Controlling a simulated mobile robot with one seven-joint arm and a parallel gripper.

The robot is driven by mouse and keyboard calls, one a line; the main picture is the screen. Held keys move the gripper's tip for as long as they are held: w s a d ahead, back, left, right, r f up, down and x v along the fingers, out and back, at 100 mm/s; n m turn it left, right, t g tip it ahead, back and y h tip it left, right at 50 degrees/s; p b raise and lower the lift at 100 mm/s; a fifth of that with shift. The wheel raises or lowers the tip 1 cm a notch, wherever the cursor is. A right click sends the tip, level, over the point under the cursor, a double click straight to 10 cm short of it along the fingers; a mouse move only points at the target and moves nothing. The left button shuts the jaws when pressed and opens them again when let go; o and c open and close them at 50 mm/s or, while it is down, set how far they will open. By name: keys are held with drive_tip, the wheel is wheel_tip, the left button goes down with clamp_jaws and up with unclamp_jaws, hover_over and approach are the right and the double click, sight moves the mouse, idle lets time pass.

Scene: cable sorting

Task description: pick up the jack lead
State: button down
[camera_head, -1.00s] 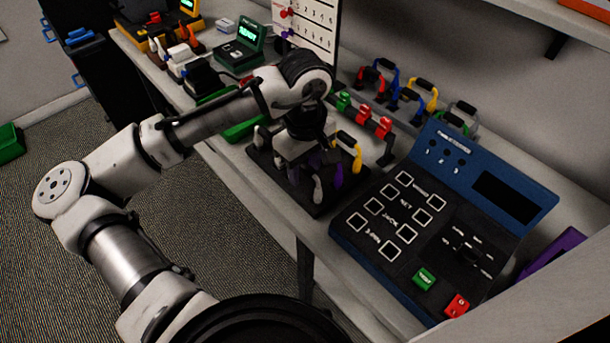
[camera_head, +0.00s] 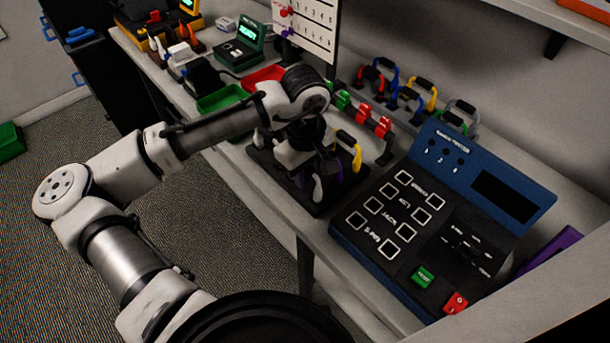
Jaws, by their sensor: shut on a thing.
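Several leads stand in a black rack (camera_head: 310,205) on the bench: a yellow one (camera_head: 356,155), a purple one (camera_head: 339,180) and white ones such as this white lead (camera_head: 317,190). I cannot tell from the picture which is the jack lead. My gripper (camera_head: 324,170) points down over the rack among these leads. It is shut on a lead, but the fingertips are dark and mostly hidden, so the held lead is not clear.
A blue tester panel (camera_head: 380,250) with square sockets stands right of the rack. Red and green clips (camera_head: 382,127) and several coloured looped leads (camera_head: 426,95) are behind. A green tray (camera_head: 220,100) and a red tray (camera_head: 265,75) lie to the left.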

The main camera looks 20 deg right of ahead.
wheel_tip(320, 180, up, 23)
drive_tip(key=p, duration=0.2)
idle(0.7)
